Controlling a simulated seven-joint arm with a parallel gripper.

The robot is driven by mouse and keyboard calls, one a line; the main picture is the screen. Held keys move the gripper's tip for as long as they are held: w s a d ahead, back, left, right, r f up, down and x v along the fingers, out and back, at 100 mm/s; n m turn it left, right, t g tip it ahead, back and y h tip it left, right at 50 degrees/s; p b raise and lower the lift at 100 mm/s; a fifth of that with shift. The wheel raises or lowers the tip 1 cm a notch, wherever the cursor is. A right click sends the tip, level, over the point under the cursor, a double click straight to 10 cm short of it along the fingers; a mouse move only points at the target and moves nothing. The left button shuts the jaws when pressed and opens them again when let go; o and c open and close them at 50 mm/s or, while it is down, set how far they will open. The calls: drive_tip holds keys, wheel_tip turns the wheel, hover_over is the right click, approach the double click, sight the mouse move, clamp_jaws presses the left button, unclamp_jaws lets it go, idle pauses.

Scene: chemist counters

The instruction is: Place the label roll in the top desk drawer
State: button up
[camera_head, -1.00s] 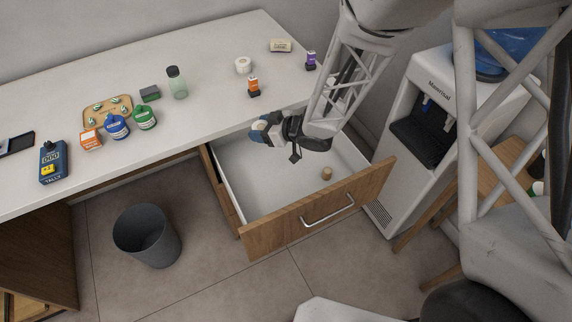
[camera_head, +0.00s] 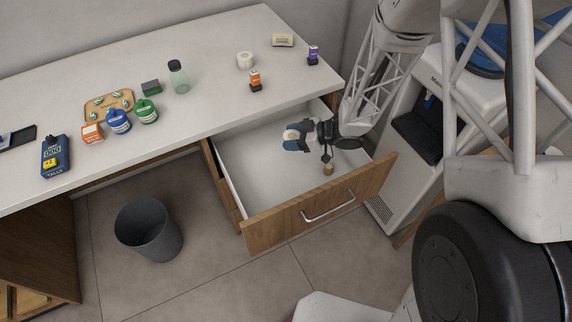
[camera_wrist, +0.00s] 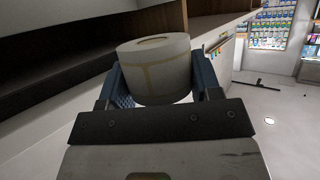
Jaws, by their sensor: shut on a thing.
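The label roll (camera_wrist: 155,75) is a white roll with a pale outlined label on its side. In the wrist view it sits between the two blue fingers of my gripper (camera_wrist: 165,88), which is shut on it. In the head view my gripper (camera_head: 296,138) is over the open top desk drawer (camera_head: 256,184), near its back middle. The drawer is wooden-fronted, white inside and pulled well out. I cannot tell from the head view how far the roll is above the drawer floor; the fingers largely hide it there.
A small brown cork-like piece (camera_head: 328,170) is in the drawer near its front right.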

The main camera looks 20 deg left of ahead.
drive_tip(key=shift+f, duration=2.9)
drive_tip(key=shift+f, duration=0.1)
drive_tip(key=shift+f, duration=2)
drive_tip(key=shift+f, duration=0.6)
drive_tip(key=o, duration=0.9)
drive_tip(key=shift+o, duration=0.2)
drive_tip(key=shift+r, duration=0.2)
